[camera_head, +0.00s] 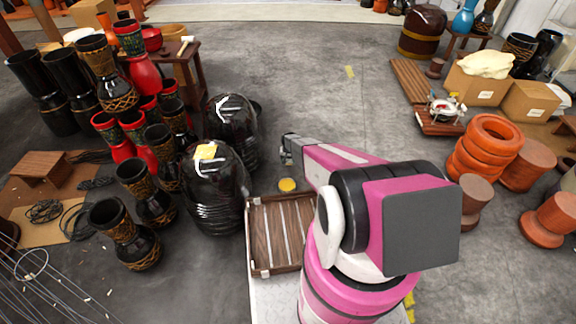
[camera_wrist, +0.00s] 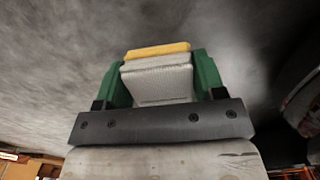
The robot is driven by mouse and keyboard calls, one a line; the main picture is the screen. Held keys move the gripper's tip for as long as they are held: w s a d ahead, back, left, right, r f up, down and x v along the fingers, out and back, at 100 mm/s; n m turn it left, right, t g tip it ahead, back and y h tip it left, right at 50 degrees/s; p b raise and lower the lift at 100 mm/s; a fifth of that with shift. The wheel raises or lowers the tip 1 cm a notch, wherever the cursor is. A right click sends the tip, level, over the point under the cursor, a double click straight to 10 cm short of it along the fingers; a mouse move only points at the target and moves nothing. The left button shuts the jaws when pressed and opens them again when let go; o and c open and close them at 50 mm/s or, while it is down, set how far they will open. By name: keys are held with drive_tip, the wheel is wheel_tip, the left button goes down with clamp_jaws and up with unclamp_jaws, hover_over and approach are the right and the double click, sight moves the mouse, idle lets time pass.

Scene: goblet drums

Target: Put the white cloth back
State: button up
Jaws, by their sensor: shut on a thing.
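My gripper (camera_head: 287,150) is stretched out to the left over the floor, beside the black bulging shapes. In the wrist view its green fingers (camera_wrist: 160,85) are closed on a pale, folded-looking piece with a woven texture, which looks like the white cloth (camera_wrist: 160,82). A yellow strip (camera_wrist: 158,50) shows along its far edge; I cannot tell whether it belongs to the cloth. In the head view the held piece is too small to make out. A cream crumpled bundle (camera_head: 486,65) lies on a cardboard box at the right.
Two shiny black wrapped shapes (camera_head: 215,190) stand left of my gripper, the nearer with a yellow-white piece (camera_head: 205,152) on top. A slatted wooden crate (camera_head: 253,225) is nearer me. A small yellow round thing (camera_head: 287,185) is beside it. Goblet drums (camera_head: 125,235) crowd the left.

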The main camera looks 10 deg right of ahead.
sight(288, 167)
drive_tip(key=shift+f, duration=1.75)
drive_tip(key=shift+f, duration=0.2)
drive_tip(key=o, duration=0.9)
drive_tip(key=shift+c, duration=0.2)
drive_tip(key=shift+r, duration=0.1)
wheel_tip(288, 167, up, 12)
drive_tip(key=shift+s+r, duration=0.1)
drive_tip(key=s+r+n, duration=0.1)
drive_tip(key=s+r, duration=1.7)
drive_tip(key=r, duration=0.3)
drive_tip(key=s+r+n, duration=0.1)
drive_tip(key=s+r, duration=1.7)
drive_tip(key=r, duration=0.3)
drive_tip(key=shift+s+r, duration=0.3)
drive_tip(key=shift+s, duration=0.1)
